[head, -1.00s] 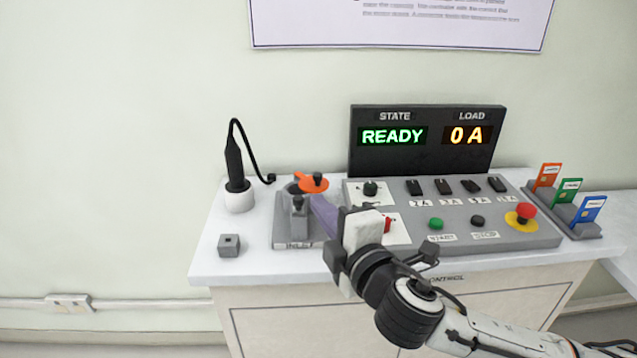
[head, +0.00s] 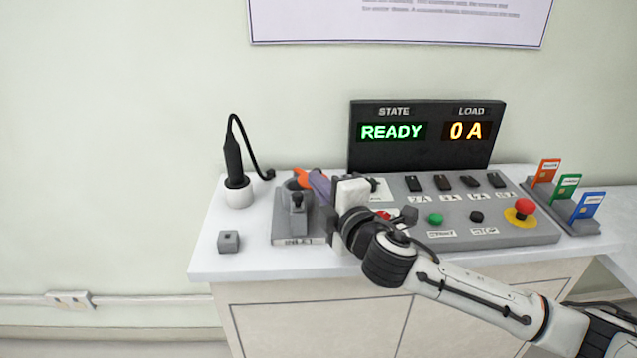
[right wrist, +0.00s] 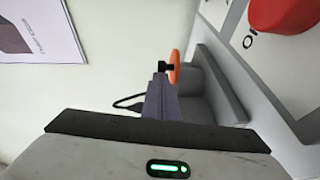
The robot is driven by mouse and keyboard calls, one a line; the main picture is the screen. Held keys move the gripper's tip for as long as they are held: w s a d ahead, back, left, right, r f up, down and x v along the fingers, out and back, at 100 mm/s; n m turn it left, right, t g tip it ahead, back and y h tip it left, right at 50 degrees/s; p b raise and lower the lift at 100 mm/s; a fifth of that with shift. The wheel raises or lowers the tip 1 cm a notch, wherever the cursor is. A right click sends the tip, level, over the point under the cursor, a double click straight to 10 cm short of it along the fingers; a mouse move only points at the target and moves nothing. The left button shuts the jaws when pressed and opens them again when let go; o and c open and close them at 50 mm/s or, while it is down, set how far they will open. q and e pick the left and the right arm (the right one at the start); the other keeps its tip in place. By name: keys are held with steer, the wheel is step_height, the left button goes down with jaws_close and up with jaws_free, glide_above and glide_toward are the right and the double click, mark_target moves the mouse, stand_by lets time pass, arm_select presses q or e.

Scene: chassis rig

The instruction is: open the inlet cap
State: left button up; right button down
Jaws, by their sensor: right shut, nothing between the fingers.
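The inlet unit is a grey block (head: 283,222) with a label on its front, at the left of the control panel. Its orange cap (head: 301,178) is mostly hidden behind my right fingers in the head view. In the right wrist view the orange cap (right wrist: 174,67) shows edge-on against the grey inlet body (right wrist: 208,85), with a black knob on its face. My right gripper (head: 318,184) is shut and empty; its fingertips (right wrist: 160,80) appear close to the knob. I cannot tell whether they touch. My left gripper is not in view.
The panel has switches, a green button (head: 435,218) and a red stop button (head: 525,207). Coloured cards stand at the right.

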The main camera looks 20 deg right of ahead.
steer(key=shift+d, duration=0.1)
steer(key=shift+d, duration=0.25)
steer(key=shift+w+d+p, duration=0.15)
steer(key=shift+d+p, duration=0.2)
steer(key=shift+d, duration=0.05)
steer(key=shift+w+d+p, duration=0.15)
steer(key=shift+d+p, duration=0.15)
steer(key=shift+d, duration=0.3)
steer(key=shift+w+d+p, duration=0.35)
steer(key=shift+d+p, duration=0.05)
steer(key=shift+d, duration=0.35)
steer(key=shift+w+d, duration=0.35)
steer(key=shift+d, duration=0.15)
